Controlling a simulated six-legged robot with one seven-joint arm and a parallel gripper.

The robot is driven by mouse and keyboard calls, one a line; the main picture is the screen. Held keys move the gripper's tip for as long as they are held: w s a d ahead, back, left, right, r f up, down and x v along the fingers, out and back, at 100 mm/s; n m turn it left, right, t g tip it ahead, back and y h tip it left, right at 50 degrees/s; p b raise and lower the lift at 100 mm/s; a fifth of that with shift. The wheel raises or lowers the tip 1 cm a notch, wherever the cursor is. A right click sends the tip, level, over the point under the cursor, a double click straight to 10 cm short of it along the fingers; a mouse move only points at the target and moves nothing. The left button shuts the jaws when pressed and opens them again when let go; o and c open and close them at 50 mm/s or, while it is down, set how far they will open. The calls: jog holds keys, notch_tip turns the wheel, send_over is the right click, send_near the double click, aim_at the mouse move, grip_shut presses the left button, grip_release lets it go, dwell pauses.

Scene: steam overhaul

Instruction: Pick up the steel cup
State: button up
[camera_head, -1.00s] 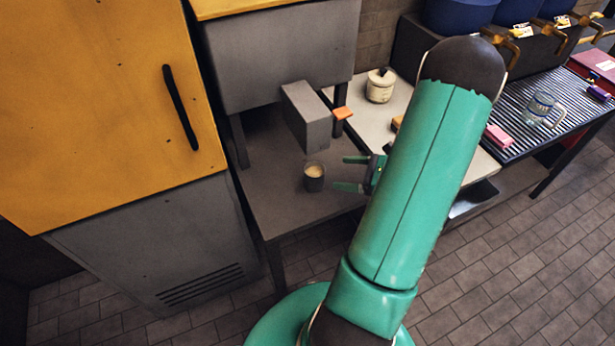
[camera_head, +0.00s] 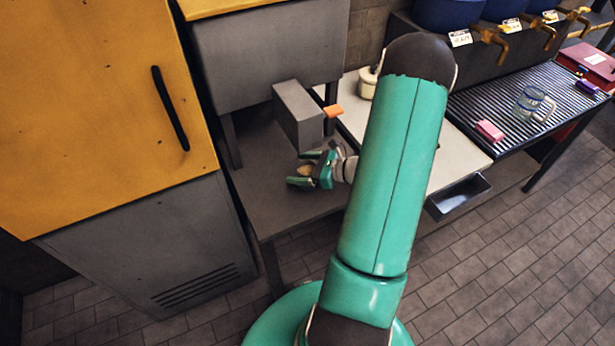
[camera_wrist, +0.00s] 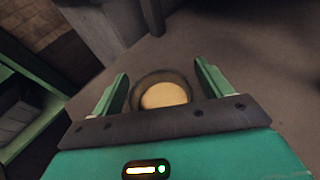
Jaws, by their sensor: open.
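The steel cup (camera_wrist: 163,93) stands upright on the grey table, with a pale tan content or inside showing from above. In the wrist view my gripper (camera_wrist: 160,82) is open, with one green finger on each side of the cup and a gap on both sides. In the head view my gripper (camera_head: 298,170) reaches in from the right at the cup's place. Only a small tan bit of the cup (camera_head: 304,170) shows there; the gripper hides the rest.
A yellow cabinet (camera_head: 90,110) stands at the left. A pale counter (camera_head: 455,145), partly hidden by my arm, and a ribbed rack (camera_head: 500,100) lie to the right.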

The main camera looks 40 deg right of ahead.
jog(key=c, duration=1.4)
jog(key=shift+o, duration=0.2)
jog(key=shift+r, duration=0.1)
